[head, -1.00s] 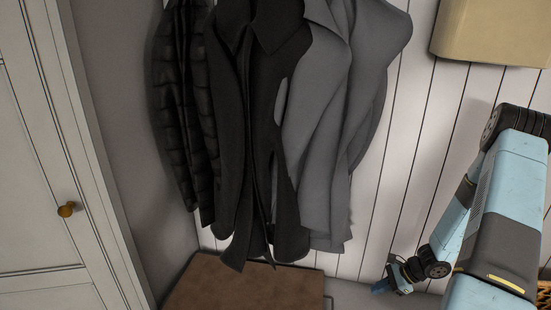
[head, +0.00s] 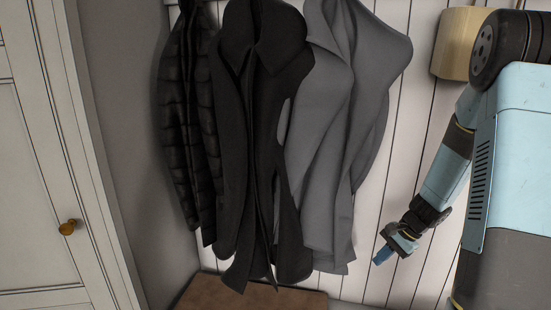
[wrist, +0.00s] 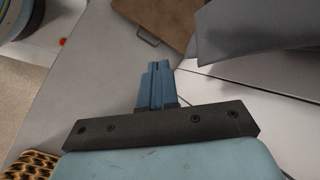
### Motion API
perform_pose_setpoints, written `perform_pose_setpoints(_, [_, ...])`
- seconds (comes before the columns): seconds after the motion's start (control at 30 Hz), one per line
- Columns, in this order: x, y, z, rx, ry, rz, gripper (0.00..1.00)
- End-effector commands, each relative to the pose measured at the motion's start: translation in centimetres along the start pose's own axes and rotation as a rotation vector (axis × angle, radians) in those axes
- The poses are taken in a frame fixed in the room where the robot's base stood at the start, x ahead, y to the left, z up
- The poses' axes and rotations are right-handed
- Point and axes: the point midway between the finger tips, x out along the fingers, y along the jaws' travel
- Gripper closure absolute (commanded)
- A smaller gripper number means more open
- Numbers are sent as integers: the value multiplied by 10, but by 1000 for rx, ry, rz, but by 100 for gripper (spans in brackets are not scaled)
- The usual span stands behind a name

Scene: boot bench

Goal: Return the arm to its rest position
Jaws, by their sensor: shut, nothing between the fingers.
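My gripper (head: 383,256) is at the lower right in the head view, beside the grey coat's lower part and in front of the white plank wall. My arm bends down to it from the upper right. In the wrist view my gripper (wrist: 155,66) has its blue fingers together with nothing between them. The fingers point toward a grey surface and a brown board.
A dark quilted jacket (head: 185,130), a black coat (head: 262,150) and a grey coat (head: 325,150) hang on the plank wall. A brown board (head: 250,297) lies below, also in the wrist view (wrist: 150,22). A cabinet door (head: 40,150) stands left. A tan box (head: 455,42) is upper right.

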Motion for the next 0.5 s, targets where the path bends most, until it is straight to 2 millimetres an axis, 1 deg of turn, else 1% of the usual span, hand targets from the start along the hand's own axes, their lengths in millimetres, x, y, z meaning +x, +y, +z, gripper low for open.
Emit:
perform_pose_setpoints(0.03, [-8, -5, 8, -32, 12, 6, 100])
perform_pose_setpoints(0.2, [-33, -16, 32, -132, 50, 30, 100])
perform_pose_setpoints(0.5, [-74, -29, 77, -305, 117, 74, 100])
